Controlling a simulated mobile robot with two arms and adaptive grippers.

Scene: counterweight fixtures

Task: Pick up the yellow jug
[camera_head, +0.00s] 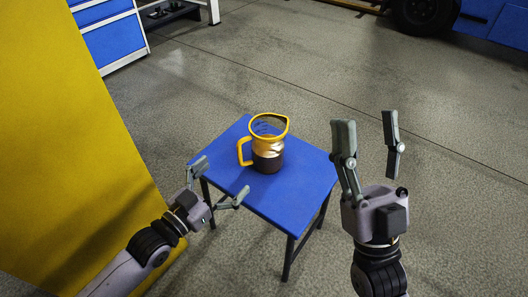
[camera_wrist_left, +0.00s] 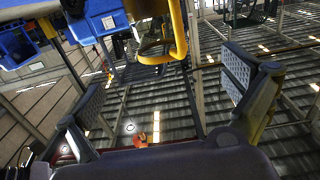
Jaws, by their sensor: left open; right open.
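The yellow jug (camera_head: 267,160) stands upright on a small blue table (camera_head: 288,205). It has a yellow rim, a clear body, a dark lower part, and a yellow handle on its left side. In the left wrist view the handle of the jug (camera_wrist_left: 179,38) shows at the top centre, beyond the fingers. My left gripper (camera_head: 223,181) is open and empty at the table's left edge, apart from the handle; its spread fingers also show in the left wrist view (camera_wrist_left: 165,95). My right gripper (camera_head: 367,121) is open and empty, right of the table, fingers pointing up in the picture.
A large yellow panel (camera_head: 70,150) stands at the left, close to my left arm. Blue drawers (camera_head: 112,42) are at the upper left. A blue vehicle with a dark wheel (camera_head: 425,12) is at the upper right. The grey floor around the table is clear.

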